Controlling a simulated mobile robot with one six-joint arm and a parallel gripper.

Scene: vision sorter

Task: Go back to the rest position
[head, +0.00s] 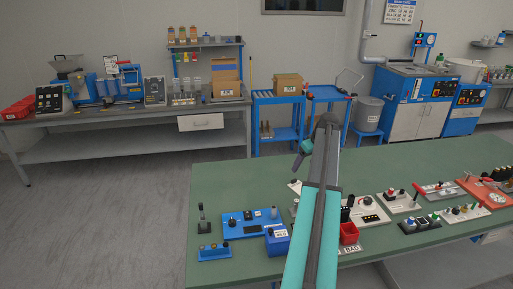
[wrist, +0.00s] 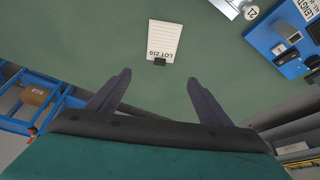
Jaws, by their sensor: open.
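My gripper (wrist: 158,77) is open, its two dark fingers spread with nothing between them. In the wrist view it hangs over the green bench (wrist: 150,98) near its edge. A white card reading LOT 210 (wrist: 165,38) with a black clip lies ahead of the fingers, apart from them. In the head view my teal and grey arm reaches forward over the green bench (head: 225,178). The gripper end is small there, and its fingers cannot be made out.
The bench holds a blue panel (head: 250,222), a blue box (head: 277,241), a red bin (head: 348,233) and several fixtures to the right. Blue carts (head: 278,100) stand behind the bench. The bench's back left is clear, with open floor (head: 100,210) further left.

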